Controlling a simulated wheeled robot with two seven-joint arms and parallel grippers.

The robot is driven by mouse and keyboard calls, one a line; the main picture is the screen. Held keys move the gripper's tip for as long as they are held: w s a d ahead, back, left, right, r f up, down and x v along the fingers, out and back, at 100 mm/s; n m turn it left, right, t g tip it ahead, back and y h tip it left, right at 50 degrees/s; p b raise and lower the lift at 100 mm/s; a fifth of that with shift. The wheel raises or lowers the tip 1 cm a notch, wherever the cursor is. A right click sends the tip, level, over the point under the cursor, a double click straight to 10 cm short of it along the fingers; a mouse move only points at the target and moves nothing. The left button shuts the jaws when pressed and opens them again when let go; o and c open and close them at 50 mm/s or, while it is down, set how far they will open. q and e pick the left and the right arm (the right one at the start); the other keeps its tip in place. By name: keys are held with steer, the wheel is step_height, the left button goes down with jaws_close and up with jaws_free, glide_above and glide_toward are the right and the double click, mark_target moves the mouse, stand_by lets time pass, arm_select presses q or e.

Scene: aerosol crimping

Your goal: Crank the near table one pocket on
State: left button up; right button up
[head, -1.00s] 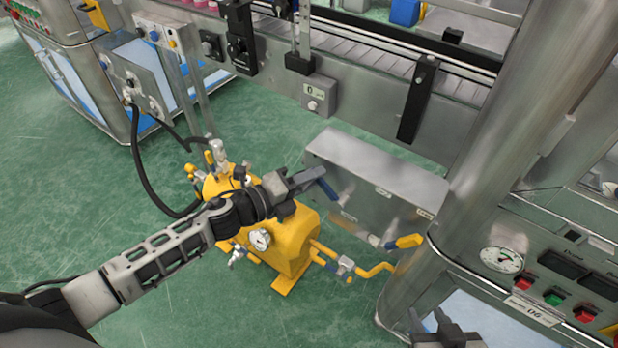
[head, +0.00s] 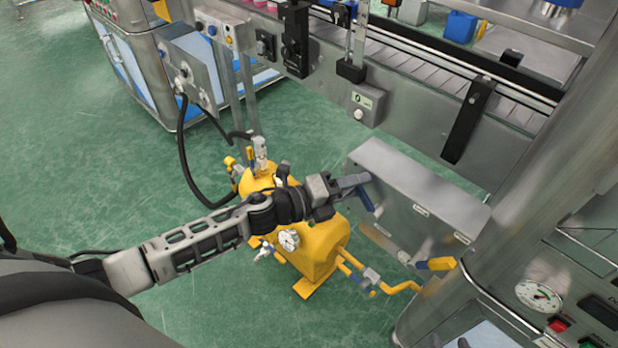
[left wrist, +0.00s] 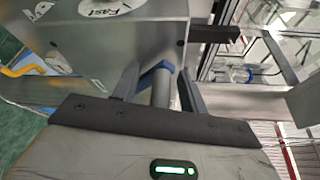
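My left gripper (head: 366,190) reaches over the yellow tank to the left end of a grey metal box. In the head view its two fingers look spread. In the left wrist view the fingers (left wrist: 158,88) stand apart on either side of a grey rod (left wrist: 161,92) with a blue part (left wrist: 157,70) at its far end. Gaps show beside the rod, so the fingers look open around it. In the head view this rod is hidden or too small to make out. Only tips of my right gripper (head: 448,341) show at the bottom edge. I cannot pick out the near table or its pockets.
The grey box (head: 410,192) stands beside the yellow tank (head: 318,248), which carries gauges and pipes. A thick steel column (head: 540,180) and a gauge panel are at right. A conveyor (head: 440,75) runs behind. Green floor is clear at left.

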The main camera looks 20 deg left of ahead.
arm_select(q)
steer(key=shift+r+v, duration=0.25)
steer(key=shift+v, duration=1.1)
steer(key=r+p+v, duration=0.1)
steer(key=p+v, duration=0.2)
steer(key=v, duration=1.2)
steer(key=shift+s, duration=0.3)
steer(key=shift+d, duration=0.1)
stand_by(0.3)
